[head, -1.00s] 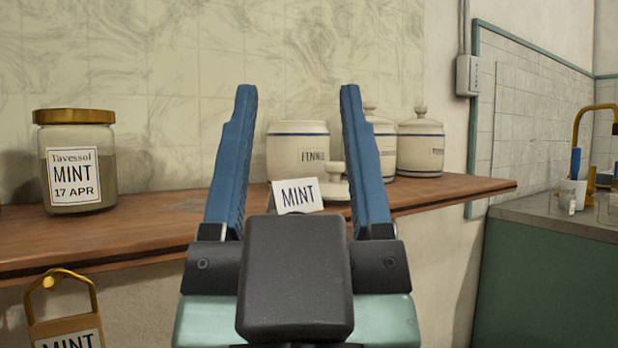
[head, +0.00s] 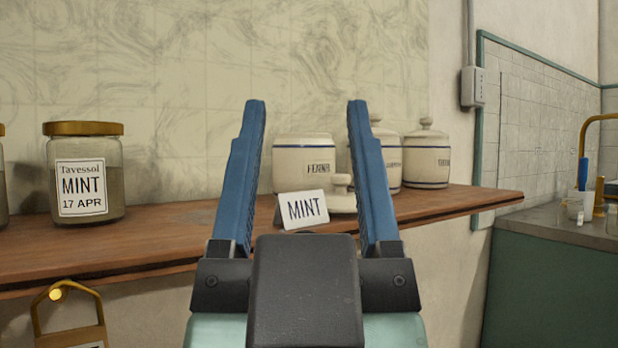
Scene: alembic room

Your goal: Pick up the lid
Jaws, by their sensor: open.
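A cream lid (head: 342,195) with a round knob lies on the wooden shelf, partly hidden by the white MINT card (head: 303,209) and by my gripper's right finger. An open cream canister (head: 303,164) with a blue band stands just behind it, with no lid on top. My gripper (head: 306,108) is open and empty, its two blue fingers spread wide. In the picture the card, part of the lid and the canister show between the fingers. The fingers appear in front of the lid; I cannot tell the exact distance.
Two lidded canisters (head: 427,158) stand to the right on the wooden shelf (head: 170,234). A gold-lidded jar labelled MINT (head: 85,172) stands at the left, with part of another jar beside it. A brass-coloured tag (head: 70,318) hangs below the shelf edge. A counter (head: 560,228) with a tap is at the far right.

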